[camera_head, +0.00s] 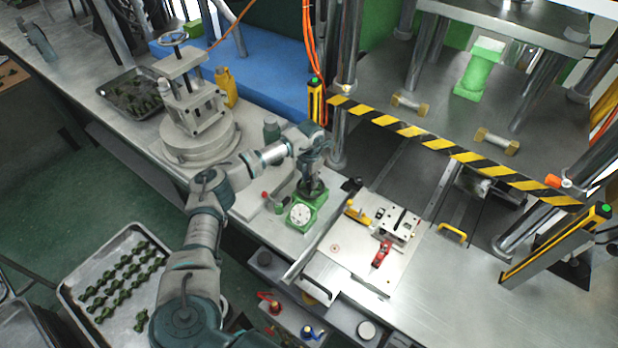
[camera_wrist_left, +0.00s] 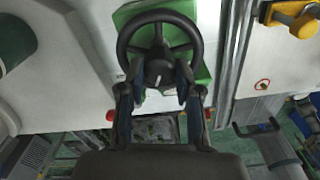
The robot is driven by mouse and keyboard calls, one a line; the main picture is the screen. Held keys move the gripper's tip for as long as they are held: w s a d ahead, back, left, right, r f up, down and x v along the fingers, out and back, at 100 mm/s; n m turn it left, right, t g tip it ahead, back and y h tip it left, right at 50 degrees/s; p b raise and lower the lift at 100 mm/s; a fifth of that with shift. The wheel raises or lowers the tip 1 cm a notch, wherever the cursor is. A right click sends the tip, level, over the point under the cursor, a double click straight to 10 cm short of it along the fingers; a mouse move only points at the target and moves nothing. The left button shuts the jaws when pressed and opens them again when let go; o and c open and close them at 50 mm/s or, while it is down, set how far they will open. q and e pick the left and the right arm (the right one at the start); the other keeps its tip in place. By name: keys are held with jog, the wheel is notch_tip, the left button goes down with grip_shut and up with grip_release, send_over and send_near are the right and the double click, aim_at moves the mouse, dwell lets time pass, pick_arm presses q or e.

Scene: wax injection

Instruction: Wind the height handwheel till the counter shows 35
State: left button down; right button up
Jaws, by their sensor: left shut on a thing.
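The height handwheel is a black spoked wheel (camera_wrist_left: 128,44) on a green base, seen in the left wrist view. In the head view the dark wheel (camera_head: 311,190) sits on a green block (camera_head: 317,203) and is partly covered by my gripper. A round white dial (camera_head: 300,215) is on the front of the block; its reading is too small to make out. My left gripper (camera_head: 312,172) is above the wheel, pointing down. My right gripper is not in view.
A red-knobbed lever (camera_head: 266,195) stands left of the wheel. A metal plate (camera_head: 345,262) with a yellow handle and red clamp lies to the right. A striped yellow-black bar (camera_head: 450,150) crosses the press. A tray of green parts (camera_head: 75,290) is at lower left.

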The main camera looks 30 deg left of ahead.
pick_arm(q)
jog(key=n, duration=0.1)
jog(key=n+p, duration=0.1)
jog(key=n, duration=0.2)
jog(key=shift+w+r+n, duration=0.3)
jog(key=shift+n, duration=0.1)
dwell(0.4)
jog(key=c, duration=0.8)
grip_release()
jog(key=shift+c, duration=0.2)
jog(key=shift+o, duration=0.3)
jog(key=shift+f, duration=0.2)
notch_tip(320, 180, up, 12)
